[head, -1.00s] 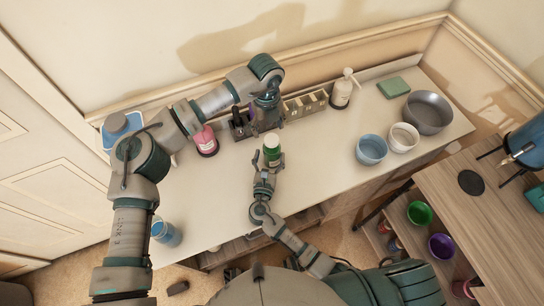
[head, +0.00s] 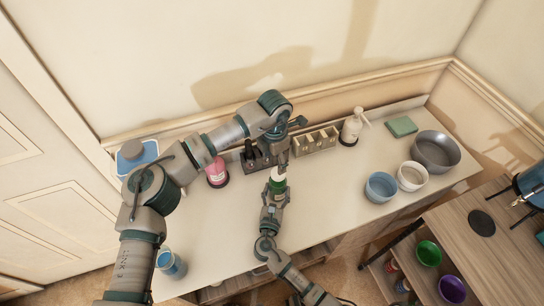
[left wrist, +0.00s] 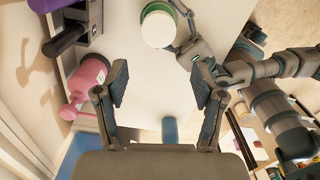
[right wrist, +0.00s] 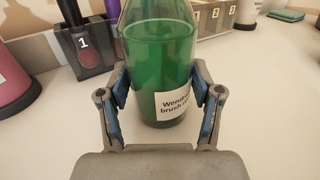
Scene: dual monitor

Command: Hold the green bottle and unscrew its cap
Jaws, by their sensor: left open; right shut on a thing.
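The green bottle (head: 278,187) stands upright near the front middle of the white counter, with its white cap (left wrist: 158,28) seen from above in the left wrist view. My right gripper (right wrist: 162,92) is shut around the bottle's body; a white label (right wrist: 177,103) shows between its fingers. In the head view my right gripper (head: 275,195) reaches it from the front. My left gripper (head: 283,160) points down close above the cap. In the left wrist view my left gripper (left wrist: 160,85) is open and empty, with the cap beyond its fingertips.
Behind are a dark holder (head: 255,163), a beige compartment box (head: 317,141), a pink bottle (head: 216,173) and a white pump bottle (head: 352,127). Blue (head: 381,187), white (head: 412,176) and grey (head: 437,151) bowls stand right. A blue cup (head: 170,264) is front left. Counter around the bottle is clear.

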